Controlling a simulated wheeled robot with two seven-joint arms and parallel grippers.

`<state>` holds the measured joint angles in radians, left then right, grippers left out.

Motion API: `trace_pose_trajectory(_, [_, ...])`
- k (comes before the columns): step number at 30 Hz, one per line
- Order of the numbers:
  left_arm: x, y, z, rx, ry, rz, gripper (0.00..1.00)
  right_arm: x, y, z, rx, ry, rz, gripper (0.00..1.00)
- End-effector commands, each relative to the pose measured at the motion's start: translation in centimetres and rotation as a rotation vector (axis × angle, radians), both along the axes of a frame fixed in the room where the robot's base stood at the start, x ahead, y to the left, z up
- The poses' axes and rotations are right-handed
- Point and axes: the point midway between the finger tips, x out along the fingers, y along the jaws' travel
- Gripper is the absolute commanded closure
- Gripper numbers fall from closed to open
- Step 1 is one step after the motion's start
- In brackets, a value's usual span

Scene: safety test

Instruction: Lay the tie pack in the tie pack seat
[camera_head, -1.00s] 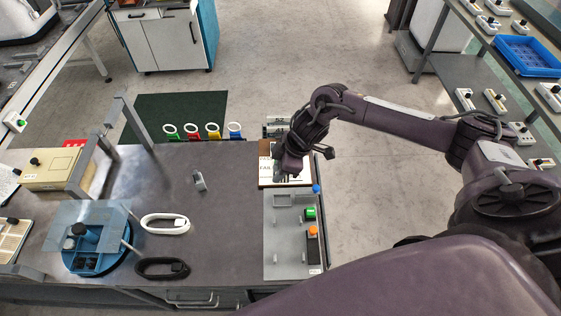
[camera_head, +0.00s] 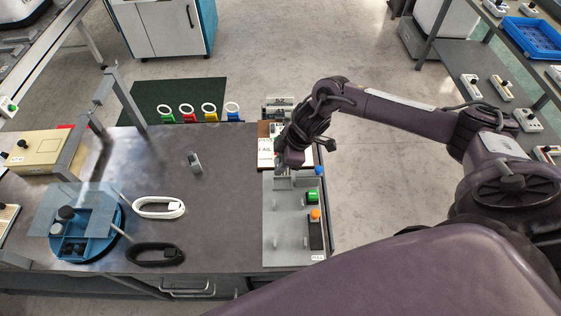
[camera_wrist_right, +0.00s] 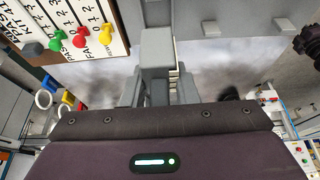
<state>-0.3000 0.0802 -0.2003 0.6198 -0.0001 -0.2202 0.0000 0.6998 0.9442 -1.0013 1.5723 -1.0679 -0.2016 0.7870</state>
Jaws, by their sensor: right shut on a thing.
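My right gripper (camera_head: 283,176) is over the far left end of the grey tray (camera_head: 285,248) at the table's right edge. In the right wrist view it is shut on a small grey block (camera_wrist_right: 156,62), which I take to be the tie pack. In the head view the gripper mostly hides this block. A walled recess, perhaps the tie pack seat, lies at the tray's far end, partly covered by the gripper; I cannot tell whether the block touches it. My left gripper is not in view.
A green part (camera_head: 312,196) and an orange-topped part (camera_head: 315,215) sit on the tray's right side. A board with a label (camera_head: 265,153) lies beyond it. White (camera_head: 159,207) and black (camera_head: 155,255) cable coils lie left.

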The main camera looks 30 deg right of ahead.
Motion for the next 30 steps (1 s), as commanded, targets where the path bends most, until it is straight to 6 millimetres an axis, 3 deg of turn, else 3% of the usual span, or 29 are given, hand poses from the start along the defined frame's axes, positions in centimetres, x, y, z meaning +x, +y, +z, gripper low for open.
trace_pose_trajectory(1, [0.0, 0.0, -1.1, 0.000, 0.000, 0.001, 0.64, 0.0, 0.0, -1.0, 0.000, -0.001, 0.000, 0.97])
trace_pose_trajectory(8, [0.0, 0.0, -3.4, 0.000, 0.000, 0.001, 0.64, 0.0, 0.0, -3.1, 0.000, -0.002, 0.001, 0.97])
trace_pose_trajectory(18, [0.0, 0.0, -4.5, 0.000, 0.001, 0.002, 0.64, 0.0, 0.1, -5.9, 0.001, 0.001, -0.001, 0.97])
trace_pose_trajectory(29, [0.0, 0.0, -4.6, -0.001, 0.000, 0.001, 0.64, 0.0, 0.0, -6.2, 0.001, -0.001, 0.001, 0.97])
trace_pose_trajectory(30, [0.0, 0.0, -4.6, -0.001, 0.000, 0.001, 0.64, 0.0, 0.0, -6.2, 0.001, -0.001, 0.001, 0.72])
